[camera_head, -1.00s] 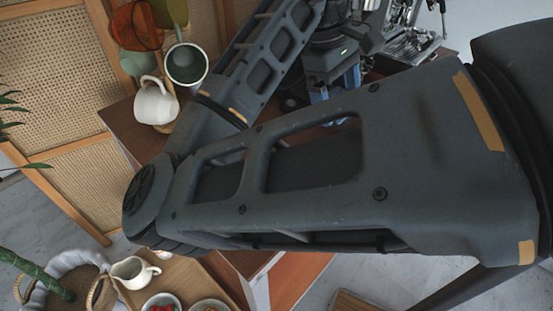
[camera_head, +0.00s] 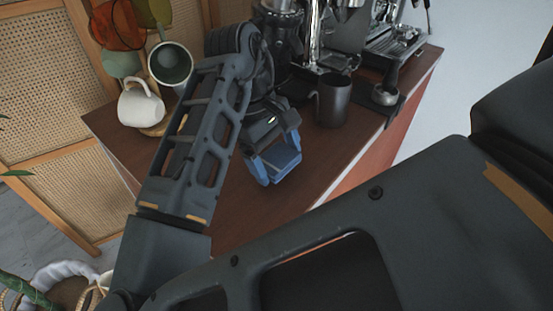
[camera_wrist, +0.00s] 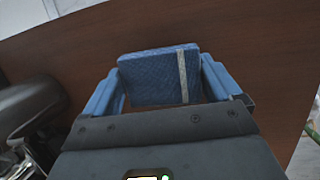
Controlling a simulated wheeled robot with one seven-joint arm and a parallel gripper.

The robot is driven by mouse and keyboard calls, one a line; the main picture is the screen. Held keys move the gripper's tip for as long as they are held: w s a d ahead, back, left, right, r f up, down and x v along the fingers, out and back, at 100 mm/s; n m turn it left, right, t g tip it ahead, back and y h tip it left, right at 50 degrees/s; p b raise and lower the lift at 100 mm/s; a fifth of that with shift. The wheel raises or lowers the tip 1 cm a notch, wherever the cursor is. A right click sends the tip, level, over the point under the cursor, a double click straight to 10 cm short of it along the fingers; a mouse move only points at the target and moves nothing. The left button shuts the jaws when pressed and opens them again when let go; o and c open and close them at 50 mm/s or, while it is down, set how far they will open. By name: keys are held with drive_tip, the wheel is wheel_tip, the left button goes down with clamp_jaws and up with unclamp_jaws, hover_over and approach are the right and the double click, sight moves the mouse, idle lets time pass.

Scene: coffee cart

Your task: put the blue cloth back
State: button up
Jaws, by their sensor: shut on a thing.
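The blue cloth (camera_wrist: 147,80) is a flat, quilted-looking piece with a pale stripe near its right side. In the wrist view it sits between the two blue fingers of my gripper (camera_wrist: 165,82), which is shut on it. In the head view my gripper (camera_head: 279,167) points down over the brown cart top (camera_head: 240,215), left of the dark metal cup. There the cloth is hard to tell from the blue fingers. I cannot tell whether the cloth touches the wood.
The dark metal cup (camera_head: 333,100) stands close right of my gripper. Behind are the coffee machine (camera_head: 345,35) and a tamper-like tool (camera_head: 385,93). A white mug (camera_head: 140,104) and a green-lined mug (camera_head: 171,64) are at the left. The cart top's front part is bare.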

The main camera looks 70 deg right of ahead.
drive_tip(key=shift+f, duration=0.55)
drive_tip(key=shift+s+f, duration=0.1)
drive_tip(key=shift+f, duration=0.6)
drive_tip(key=o, duration=1.3)
drive_tip(key=shift+b, duration=0.3)
drive_tip(key=shift+c, duration=0.2)
drive_tip(key=p+v, duration=0.1)
drive_tip(key=v, duration=1.2)
drive_tip(key=shift+r+p, duration=0.3)
drive_tip(key=shift+p, duration=0.1)
drive_tip(key=shift+d, duration=0.1)
